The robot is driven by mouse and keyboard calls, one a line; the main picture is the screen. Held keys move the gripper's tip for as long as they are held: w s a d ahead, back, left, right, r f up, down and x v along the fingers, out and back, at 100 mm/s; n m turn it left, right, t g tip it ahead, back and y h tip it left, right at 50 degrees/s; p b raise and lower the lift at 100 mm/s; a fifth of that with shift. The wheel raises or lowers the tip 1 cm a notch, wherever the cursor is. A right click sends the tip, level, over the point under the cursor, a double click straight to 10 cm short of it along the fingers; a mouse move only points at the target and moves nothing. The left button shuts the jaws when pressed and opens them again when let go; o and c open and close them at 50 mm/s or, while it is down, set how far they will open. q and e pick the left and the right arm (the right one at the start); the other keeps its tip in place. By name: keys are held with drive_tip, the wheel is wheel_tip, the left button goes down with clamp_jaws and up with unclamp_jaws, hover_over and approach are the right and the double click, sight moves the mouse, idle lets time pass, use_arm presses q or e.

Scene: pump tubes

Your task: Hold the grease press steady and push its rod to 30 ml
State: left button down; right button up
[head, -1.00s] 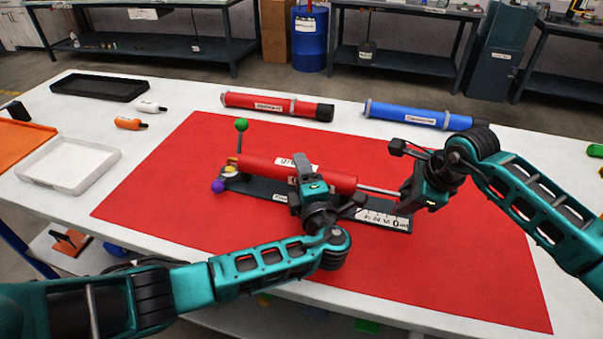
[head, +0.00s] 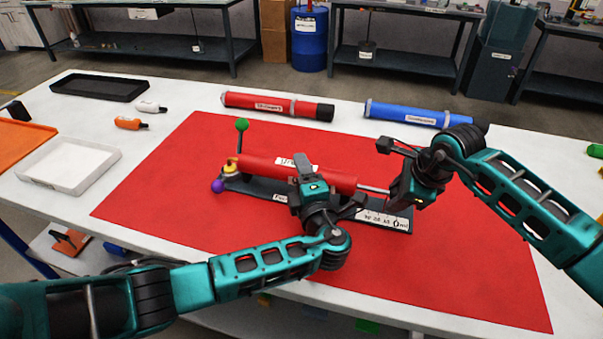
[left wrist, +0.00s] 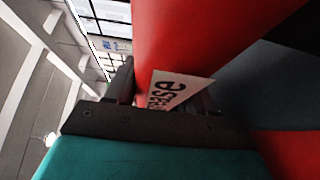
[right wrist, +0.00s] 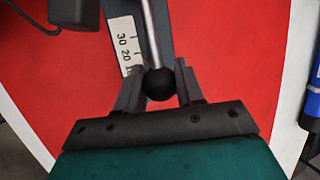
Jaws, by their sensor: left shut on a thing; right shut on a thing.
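The grease press has a red barrel (head: 262,167) lying on a dark base with a white printed scale (head: 385,221) at its right end. My left gripper (head: 308,176) is shut around the barrel. In the left wrist view the red barrel (left wrist: 185,40) and part of its "grease" label (left wrist: 172,92) show between the fingers. A thin metal rod (head: 374,189) sticks out of the barrel's right end. My right gripper (head: 395,186) is shut on the rod's black ball knob (right wrist: 159,83). In the right wrist view the scale (right wrist: 124,45) shows 30 and 20 beside the rod; the exact reading is unclear.
The press lies on a red mat (head: 160,205). A red tube (head: 275,105) and a blue tube (head: 405,115) lie behind it. A green ball on a stem (head: 241,125) and a purple ball (head: 218,186) stand at the press's left end. A white tray (head: 70,165) is at left.

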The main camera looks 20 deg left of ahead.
sight(384, 191)
use_arm(q)
drive_tip(key=shift+d, duration=0.2)
use_arm(e)
drive_tip(key=shift+a, duration=1.5)
use_arm(q)
drive_tip(key=shift+a, duration=0.1)
use_arm(e)
drive_tip(key=shift+d, duration=0.3)
use_arm(q)
drive_tip(key=shift+a, duration=0.1)
use_arm(e)
drive_tip(key=o, duration=1.2)
drive_tip(key=shift+o, duration=0.2)
drive_tip(key=shift+d+r, duration=0.1)
drive_tip(key=v, duration=0.6)
drive_tip(key=shift+r, duration=0.35)
drive_tip(key=shift+s+d, duration=0.15)
use_arm(q)
drive_tip(key=shift+c, duration=1.5)
unclamp_jaws()
